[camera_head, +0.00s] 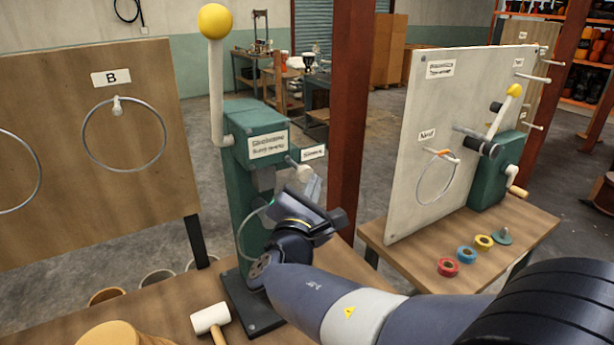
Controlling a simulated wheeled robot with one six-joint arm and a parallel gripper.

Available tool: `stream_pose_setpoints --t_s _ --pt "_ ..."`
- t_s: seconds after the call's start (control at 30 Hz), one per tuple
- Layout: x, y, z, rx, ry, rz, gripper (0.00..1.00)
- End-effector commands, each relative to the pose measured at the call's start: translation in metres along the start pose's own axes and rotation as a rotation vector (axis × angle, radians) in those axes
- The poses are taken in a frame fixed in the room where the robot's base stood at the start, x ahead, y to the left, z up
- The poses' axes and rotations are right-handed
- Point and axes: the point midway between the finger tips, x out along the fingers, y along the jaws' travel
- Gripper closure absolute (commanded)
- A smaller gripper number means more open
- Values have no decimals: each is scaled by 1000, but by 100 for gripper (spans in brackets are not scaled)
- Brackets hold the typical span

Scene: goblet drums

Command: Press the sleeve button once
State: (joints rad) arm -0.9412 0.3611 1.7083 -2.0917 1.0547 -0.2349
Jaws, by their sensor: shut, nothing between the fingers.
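A green machine (237,150) stands on the near wooden table. It has a white lever with a yellow ball (215,22) and a large label on its upper block. A small white label (313,152), too blurred to read for sure, sits at its right side. Just below that label a pale round knob (304,172) sticks out on a short rod; I cannot tell if it is the sleeve button. My gripper (312,186) is shut and empty, right in front of the machine and just below the knob. I cannot tell if they touch. My gripper and wrist hide part of the machine's lower front.
A white-headed mallet (211,318) lies near the machine's dark base. A wooden board (150,190) with metal rings stands at left. At right, a pale board (405,200) with another green machine (490,180) and several coloured rings stands on a table. A rust-red post (352,100) rises behind.

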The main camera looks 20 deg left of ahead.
Motion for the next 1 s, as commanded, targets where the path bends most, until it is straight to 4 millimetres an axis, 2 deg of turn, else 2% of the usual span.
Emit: stream_pose_setpoints --t_s 1.0 --pt "8 5 -5 0 0 0 100"
